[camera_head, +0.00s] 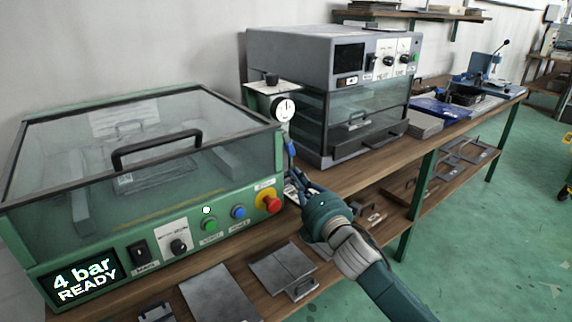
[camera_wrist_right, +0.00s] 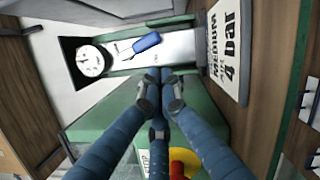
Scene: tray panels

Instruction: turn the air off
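The blue valve handle (camera_head: 291,147) is beside the right wall of the green machine, below a round white gauge (camera_head: 284,108). In the right wrist view the blue handle (camera_wrist_right: 146,42) lies slanted on a pale pipe, beside the gauge (camera_wrist_right: 90,61). My right gripper (camera_head: 293,180) is just below the handle. In the right wrist view its fingertips (camera_wrist_right: 159,90) are drawn together with nothing visible between them, and a gap shows between them and the handle. The display (camera_head: 81,281) on the green machine reads "4 bar READY". My left gripper is not in view.
The green machine's front has a red knob (camera_head: 269,201), a blue button (camera_head: 239,212) and a green button (camera_head: 209,224) close to my right arm. A grey machine (camera_head: 340,50) stands behind to the right. A printed card (camera_wrist_right: 229,45) lies beside the valve.

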